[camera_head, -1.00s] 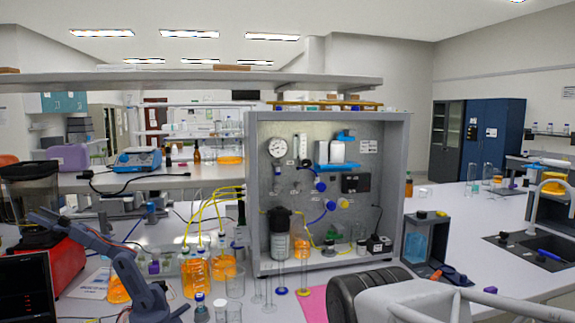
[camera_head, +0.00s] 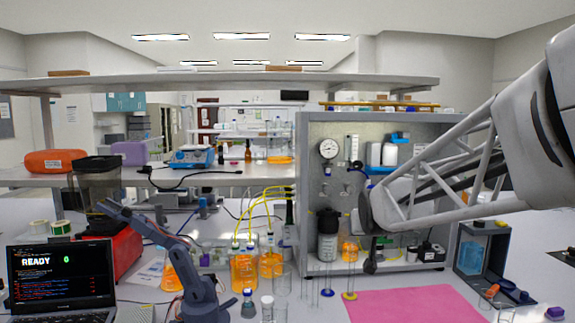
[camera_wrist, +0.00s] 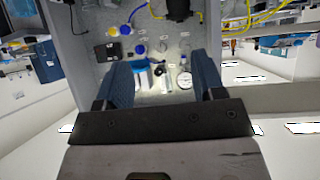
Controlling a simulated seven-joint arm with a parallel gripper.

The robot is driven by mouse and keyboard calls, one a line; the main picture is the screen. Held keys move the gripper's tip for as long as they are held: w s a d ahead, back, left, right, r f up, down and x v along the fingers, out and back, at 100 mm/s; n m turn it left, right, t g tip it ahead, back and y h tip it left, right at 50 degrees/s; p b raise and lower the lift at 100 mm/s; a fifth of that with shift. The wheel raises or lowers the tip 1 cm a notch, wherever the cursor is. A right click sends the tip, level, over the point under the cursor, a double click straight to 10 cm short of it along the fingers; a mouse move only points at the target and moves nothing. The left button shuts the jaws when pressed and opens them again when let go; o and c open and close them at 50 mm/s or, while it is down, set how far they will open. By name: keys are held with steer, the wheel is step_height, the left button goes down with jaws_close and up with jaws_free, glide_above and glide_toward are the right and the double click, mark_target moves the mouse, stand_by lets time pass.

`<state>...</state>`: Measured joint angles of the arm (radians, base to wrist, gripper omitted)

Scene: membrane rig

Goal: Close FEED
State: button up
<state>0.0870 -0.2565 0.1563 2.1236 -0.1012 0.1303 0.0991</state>
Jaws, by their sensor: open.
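The membrane rig is a grey open-fronted cabinet (camera_head: 303,190) with a metal back panel. In the wrist view the panel appears upside down, with a blue knob (camera_wrist: 125,30) and another blue knob (camera_wrist: 139,49). Their labels are too small to read, so I cannot tell which is FEED. My gripper (camera_wrist: 163,78) is open and empty, with two blue fingers spread before the panel, apart from the knobs. Its fingertips cannot be made out in the head view.
A round gauge (camera_head: 329,149) and a black-capped vessel (camera_head: 327,238) are in the rig. Orange-filled bottles (camera_head: 244,272) and glassware stand left of it. A laptop (camera_head: 62,275) reads READY. A grey box (camera_head: 482,255) stands right.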

steer(key=w+d+r+t, duration=0.3)
steer(key=w, duration=0.8)
steer(key=w+d+r+t, duration=0.2)
steer(key=w+t, duration=0.1)
steer(key=w, duration=0.7)
steer(key=t, duration=0.4)
glide_toward(359, 166)
steer(key=w, duration=0.2)
steer(key=shift+w+d+r+n+t+y, duration=0.2)
steer(key=shift+w+n+t+y, duration=0.35)
steer(key=shift+w, duration=0.2)
steer(key=shift+w, duration=0.15)
steer(key=shift+x, duration=3.75)
steer(key=shift+c, duration=0.4)
steer(key=c, duration=0.8)
